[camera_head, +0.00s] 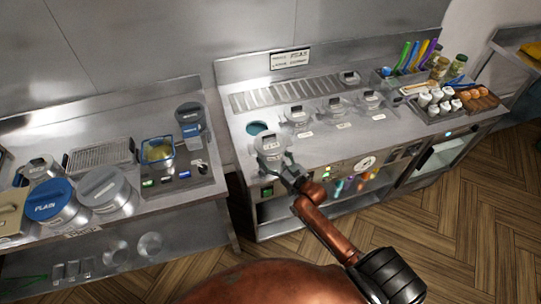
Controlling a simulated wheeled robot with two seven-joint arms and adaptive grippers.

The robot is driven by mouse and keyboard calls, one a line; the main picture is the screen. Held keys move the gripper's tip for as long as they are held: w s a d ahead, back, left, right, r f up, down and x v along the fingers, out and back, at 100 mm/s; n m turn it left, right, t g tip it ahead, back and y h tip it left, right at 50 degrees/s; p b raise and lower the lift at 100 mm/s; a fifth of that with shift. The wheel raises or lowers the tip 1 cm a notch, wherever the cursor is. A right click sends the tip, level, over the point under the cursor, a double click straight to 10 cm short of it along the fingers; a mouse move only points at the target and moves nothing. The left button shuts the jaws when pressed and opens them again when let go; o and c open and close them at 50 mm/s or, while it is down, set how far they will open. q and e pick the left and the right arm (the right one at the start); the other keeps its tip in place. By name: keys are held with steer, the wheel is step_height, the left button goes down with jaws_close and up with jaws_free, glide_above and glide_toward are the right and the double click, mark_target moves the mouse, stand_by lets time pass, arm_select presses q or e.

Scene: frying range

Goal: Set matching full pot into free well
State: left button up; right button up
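A steel lidded pot with a pale label (268,144) is at the front left of the right-hand counter, looking larger than the pots in the row. My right gripper (288,166) reaches it from the front and appears shut on its near side; the fingertips are partly hidden against it. The pot overlaps the counter's front edge and seems held up. An open round well (257,127) with a teal inside lies just behind and left of the pot. A sign (290,59) on the back wall seems to read "PEAS". My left gripper is not in view.
Several lidded pots sit in wells to the right, such as this one (298,117). A blue-lidded "PLAIN" pot (49,201) and a fry basket (158,150) stand on the left counter. A tray of cups (436,99) is at far right.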

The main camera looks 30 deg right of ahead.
steer(key=o, duration=0.4)
steer(key=shift+r, duration=0.1)
steer(key=s, duration=0.4)
steer(key=s+d, duration=0.1)
steer(key=s, duration=0.7)
steer(key=shift+d+r, duration=0.3)
steer(key=shift+r, duration=0.05)
